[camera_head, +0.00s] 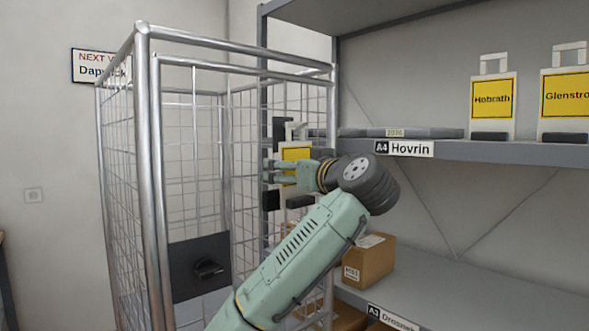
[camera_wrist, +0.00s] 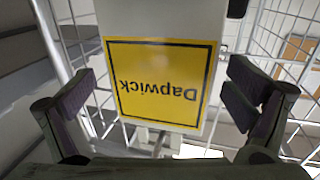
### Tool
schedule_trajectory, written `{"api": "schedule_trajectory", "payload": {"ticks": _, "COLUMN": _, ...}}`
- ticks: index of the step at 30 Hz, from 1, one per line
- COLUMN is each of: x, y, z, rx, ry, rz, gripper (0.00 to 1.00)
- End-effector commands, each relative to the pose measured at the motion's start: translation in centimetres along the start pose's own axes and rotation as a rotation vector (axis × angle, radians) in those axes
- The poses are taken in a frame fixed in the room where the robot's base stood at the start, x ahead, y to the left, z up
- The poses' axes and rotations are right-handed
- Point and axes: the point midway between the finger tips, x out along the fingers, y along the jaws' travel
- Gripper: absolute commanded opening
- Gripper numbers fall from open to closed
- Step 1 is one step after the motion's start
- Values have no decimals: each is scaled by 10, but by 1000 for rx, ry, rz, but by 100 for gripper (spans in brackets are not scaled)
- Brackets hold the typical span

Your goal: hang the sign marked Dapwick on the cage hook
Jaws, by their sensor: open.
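The sign marked Dapwick (camera_wrist: 160,85) is a white plate with a yellow label, its text upside down in the wrist view. In the head view the sign (camera_head: 296,153) is upright by the cage's right side, its handle on top and its lower part behind my gripper (camera_head: 272,172). My gripper (camera_wrist: 158,95) is open, with one finger on each side of the sign and visible gaps to both. A dark plate (camera_head: 280,132) shows behind the sign's handle. I cannot tell whether this is the cage hook or what bears the sign.
The wire cage (camera_head: 142,150) stands at the left with a black panel (camera_head: 200,268) low on it. The shelf (camera_head: 455,149) on the right holds the Hobrath sign (camera_head: 493,98) and the Glenstro sign (camera_head: 565,97). A carton (camera_head: 369,262) sits on the lower shelf. A wall notice (camera_head: 86,66) hangs behind the cage.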

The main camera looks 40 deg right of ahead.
Motion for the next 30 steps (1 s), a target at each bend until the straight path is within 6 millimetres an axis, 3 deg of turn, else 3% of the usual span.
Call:
{"api": "schedule_trajectory", "payload": {"ticks": 15, "x": -96, "y": 2, "z": 0, "rx": -2, "ry": 0, "rz": 7, "gripper": 97}}
{"api": "schedule_trajectory", "payload": {"ticks": 21, "x": -114, "y": 0, "z": 0, "rx": -1, "ry": 0, "rz": 2, "gripper": 97}}
{"api": "schedule_trajectory", "payload": {"ticks": 30, "x": -116, "y": -1, "z": 0, "rx": -1, "ry": -1, "rz": -2, "gripper": 97}}
